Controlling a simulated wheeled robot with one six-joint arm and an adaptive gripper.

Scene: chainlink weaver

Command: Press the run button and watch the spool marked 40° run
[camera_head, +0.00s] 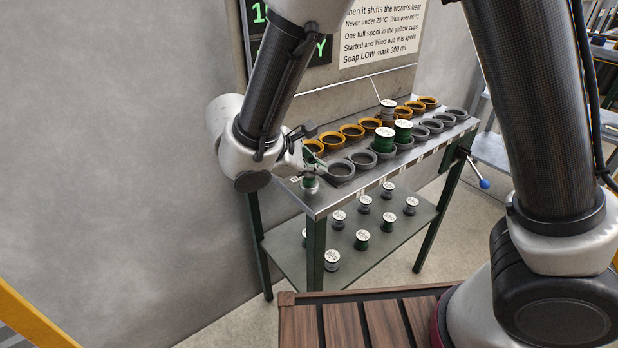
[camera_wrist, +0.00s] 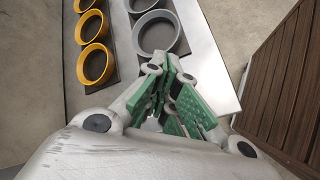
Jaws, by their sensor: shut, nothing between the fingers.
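My gripper (camera_head: 309,164) is shut and empty above the near left corner of the steel bench (camera_head: 322,204). In the wrist view its green-padded fingers (camera_wrist: 170,75) come together over the bench edge. A small green and grey piece (camera_head: 310,184) shows just below the fingers; I cannot tell whether it is the run button or a spool, or whether the fingers touch it. Two green spools (camera_head: 384,141) (camera_head: 403,131) stand in the grey cup row. A grey spool (camera_head: 388,110) with a thin line rising from it stands in the yellow row. I cannot read a 40° mark on any spool.
Empty yellow cups (camera_head: 351,131) and grey cups (camera_head: 341,169) line the bench top. Several spools (camera_head: 362,240) stand on the lower shelf (camera_head: 290,256). A printed notice (camera_head: 380,30) and a dark display (camera_head: 315,50) hang behind. A blue-knobbed lever (camera_head: 484,183) sticks out at right.

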